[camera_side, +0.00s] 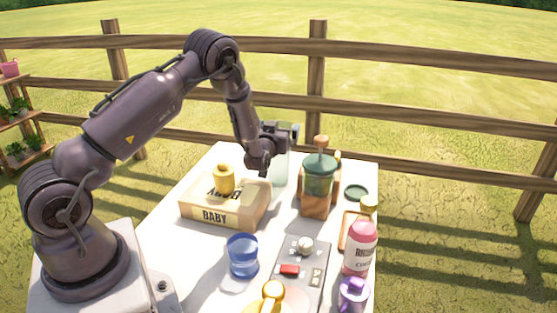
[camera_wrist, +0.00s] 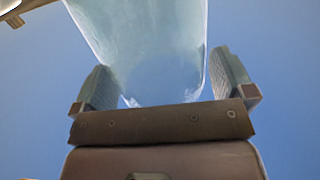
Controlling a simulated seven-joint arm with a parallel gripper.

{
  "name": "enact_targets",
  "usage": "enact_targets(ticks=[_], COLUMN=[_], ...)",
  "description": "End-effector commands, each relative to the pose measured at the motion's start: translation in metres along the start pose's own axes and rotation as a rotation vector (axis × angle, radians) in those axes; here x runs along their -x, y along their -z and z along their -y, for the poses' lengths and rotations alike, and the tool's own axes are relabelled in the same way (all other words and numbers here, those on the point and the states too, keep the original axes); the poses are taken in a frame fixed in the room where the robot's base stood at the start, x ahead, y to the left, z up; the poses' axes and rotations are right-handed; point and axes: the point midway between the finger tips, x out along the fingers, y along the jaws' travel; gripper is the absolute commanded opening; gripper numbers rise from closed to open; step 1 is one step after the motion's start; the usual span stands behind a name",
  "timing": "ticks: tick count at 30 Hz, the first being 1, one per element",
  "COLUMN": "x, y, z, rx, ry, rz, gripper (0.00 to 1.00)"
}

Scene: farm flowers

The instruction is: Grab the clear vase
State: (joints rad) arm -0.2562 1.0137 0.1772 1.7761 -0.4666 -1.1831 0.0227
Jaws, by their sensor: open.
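The clear vase (camera_side: 280,168) stands toward the back of the white table, beside my gripper (camera_side: 272,150), which hides part of it in the side view. In the wrist view the pale, see-through vase (camera_wrist: 148,45) fills the space between the two fingers of my gripper (camera_wrist: 165,80). One finger is on each side of it. Whether either finger touches the glass I cannot tell.
A box marked BABY (camera_side: 215,214) with a yellow item (camera_side: 224,178) on top is left of the vase. A blue glass (camera_side: 242,255), a grey panel (camera_side: 300,265) and a pink bottle (camera_side: 360,248) are nearer the front.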

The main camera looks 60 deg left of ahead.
Motion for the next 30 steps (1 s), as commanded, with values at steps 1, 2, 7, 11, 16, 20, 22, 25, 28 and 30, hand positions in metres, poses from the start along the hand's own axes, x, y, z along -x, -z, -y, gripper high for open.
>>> enact_targets(ticks=[1, 2, 7, 11, 16, 20, 22, 25, 28, 30], x=[0.0, 0.0, 0.0, 0.0, 0.0, 0.0, 0.0, 0.0, 0.0, 0.0], y=[0.0, 0.0, 0.0, 0.002, 0.002, 0.014, 0.026, 0.047, 0.067, 0.079], z=[0.0, 0.0, 0.0, 0.0, 0.0, -0.001, -0.001, -0.001, 0.0, 0.0], rx=[0.0, 0.0, 0.0, 0.001, 0.001, 0.002, 0.003, 0.004, 0.003, 0.003], ry=[0.0, 0.0, 0.0, 0.0, 0.0, -0.001, -0.001, -0.001, 0.0, 0.0], rz=[0.0, 0.0, -0.001, -0.004, -0.005, -0.008, -0.009, -0.01, -0.008, -0.008], gripper=[0.95, 0.89, 0.49, 0.3, 0.3, 0.3, 0.3, 0.3, 0.3, 0.3])
